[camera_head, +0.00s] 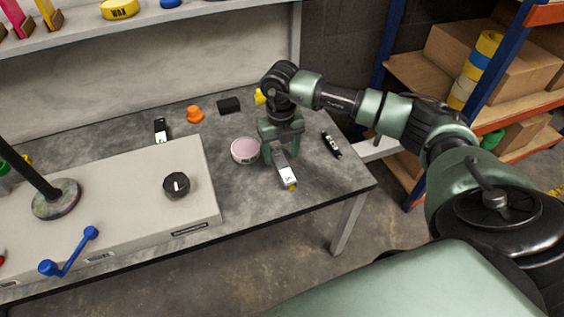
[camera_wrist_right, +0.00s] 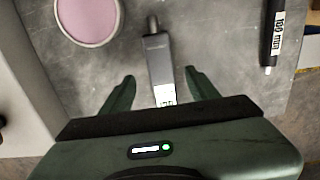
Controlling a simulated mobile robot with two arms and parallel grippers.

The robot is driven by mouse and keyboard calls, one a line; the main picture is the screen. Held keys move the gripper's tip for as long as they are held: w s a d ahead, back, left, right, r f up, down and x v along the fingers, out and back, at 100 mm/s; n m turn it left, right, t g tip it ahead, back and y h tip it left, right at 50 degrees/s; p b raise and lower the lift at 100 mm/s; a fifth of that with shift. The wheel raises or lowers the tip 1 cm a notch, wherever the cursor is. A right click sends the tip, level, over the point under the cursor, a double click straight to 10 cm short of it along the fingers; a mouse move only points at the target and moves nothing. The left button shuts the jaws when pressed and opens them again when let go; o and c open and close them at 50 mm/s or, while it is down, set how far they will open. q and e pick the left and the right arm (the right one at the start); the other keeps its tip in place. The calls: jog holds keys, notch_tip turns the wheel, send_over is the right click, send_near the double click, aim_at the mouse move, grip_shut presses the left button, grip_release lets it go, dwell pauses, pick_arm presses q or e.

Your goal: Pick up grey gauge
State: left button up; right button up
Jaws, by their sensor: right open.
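The grey gauge (camera_wrist_right: 156,62) lies on the grey table, with a metal tip at its far end and a pale display at its near end. In the head view its near part (camera_head: 286,173) shows below my right gripper (camera_head: 279,152), which hides the rest. In the right wrist view my right gripper (camera_wrist_right: 160,77) is open, with one finger on each side of the gauge and a gap to each. I cannot tell how high the fingertips are above the table. My left gripper is not in view.
A pink-topped round dish (camera_head: 245,150) stands close left of the gripper. A black gauge marked 100 mm (camera_wrist_right: 271,35) lies to the right. A pale box with a black knob (camera_head: 176,185) fills the table's left side. An orange piece (camera_head: 195,114) and black block (camera_head: 229,105) sit behind.

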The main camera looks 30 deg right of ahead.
aim_at(281, 163)
notch_tip(281, 163, down, 4)
jog(key=shift+w+d+f, duration=0.1)
jog(key=shift+f, duration=0.1)
grip_shut()
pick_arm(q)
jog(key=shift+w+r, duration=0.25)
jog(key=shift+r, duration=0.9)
pick_arm(e)
jog(key=shift+r, duration=0.15)
jog(key=shift+r, duration=0.2)
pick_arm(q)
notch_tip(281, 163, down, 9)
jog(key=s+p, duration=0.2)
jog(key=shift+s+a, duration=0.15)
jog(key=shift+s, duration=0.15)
pick_arm(e)
notch_tip(281, 163, up, 20)
jog(key=shift+f, duration=0.25)
